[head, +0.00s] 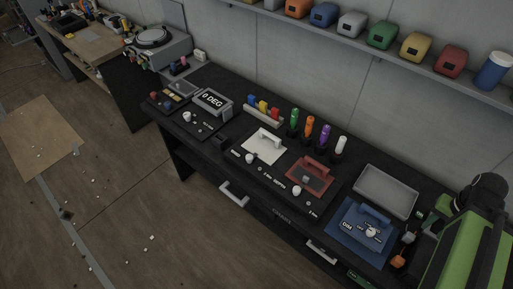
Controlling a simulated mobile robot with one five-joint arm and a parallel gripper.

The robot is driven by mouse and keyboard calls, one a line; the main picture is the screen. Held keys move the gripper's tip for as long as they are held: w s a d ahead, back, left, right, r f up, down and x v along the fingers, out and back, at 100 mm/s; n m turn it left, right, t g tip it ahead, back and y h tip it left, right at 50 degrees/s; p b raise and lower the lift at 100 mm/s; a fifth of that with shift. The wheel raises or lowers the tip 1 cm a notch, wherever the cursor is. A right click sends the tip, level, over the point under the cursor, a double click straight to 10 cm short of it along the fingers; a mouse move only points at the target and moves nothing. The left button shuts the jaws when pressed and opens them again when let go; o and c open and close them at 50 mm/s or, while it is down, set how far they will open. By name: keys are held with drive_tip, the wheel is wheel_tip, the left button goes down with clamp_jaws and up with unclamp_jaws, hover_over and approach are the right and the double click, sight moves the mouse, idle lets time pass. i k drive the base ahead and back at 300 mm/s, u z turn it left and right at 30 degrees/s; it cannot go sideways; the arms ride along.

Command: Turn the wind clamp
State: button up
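I cannot tell which part is the wind clamp, as most labels are too small to read. White knobs sit along the dark console: one (187,117) near the "0 DEG" display (212,101), one (249,158) by a white plate with a handle (264,146), one (296,190) by a red plate with a handle (311,174), and one (371,232) on a blue plate (349,226). A green and black part at the right edge seems to be my arm. I cannot make out my gripper's fingers, and nothing shows touching the knobs.
A grey tray (385,192) lies at the console's right. Several coloured upright handles, one of them green (294,121), stand at its back. A shelf (395,66) with coloured boxes runs above. Silver drawer handles (234,194) stick out in front. Floor at left is mostly open, with a board (40,135).

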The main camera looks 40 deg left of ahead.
sight(249, 158)
drive_tip(key=u, duration=4.05)
drive_tip(key=i, duration=0.1)
drive_tip(key=z, duration=2.05)
drive_tip(key=k, duration=0.15)
drive_tip(key=z, duration=5.15)
drive_tip(key=k, duration=1.05)
drive_tip(key=z, duration=5.75)
